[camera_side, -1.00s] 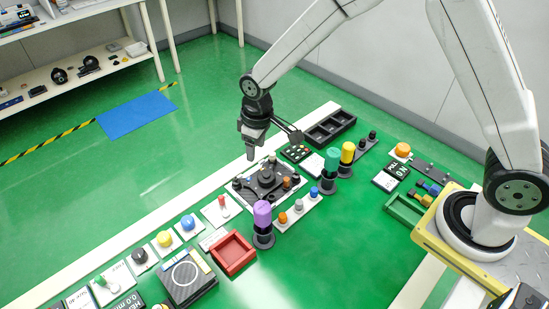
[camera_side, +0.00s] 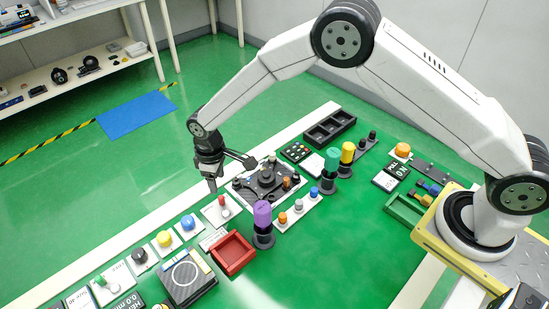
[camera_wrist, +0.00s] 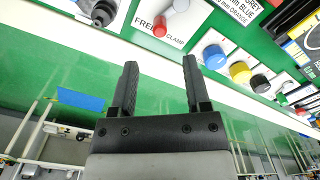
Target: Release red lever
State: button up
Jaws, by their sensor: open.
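The red lever (camera_side: 222,201) stands on a small white plate (camera_side: 230,212) in the side view, left of the dark round fixture. In the wrist view the red lever (camera_wrist: 160,24) shows its red end near the top, on the white plate with the words FREE and CLAMP. My gripper (camera_side: 212,187) is above and just left of the lever in the side view, pointing down. In the wrist view my gripper (camera_wrist: 160,63) has its two fingers apart with nothing between them. The lever lies beyond the fingertips and is not touched.
The dark fixture (camera_side: 266,181) and a purple-topped post (camera_side: 262,213) stand to the right. A red tray (camera_side: 233,253) lies in front.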

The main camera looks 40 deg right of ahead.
aim_at(221, 197)
jog(key=shift+f, duration=3.65)
grip_shut()
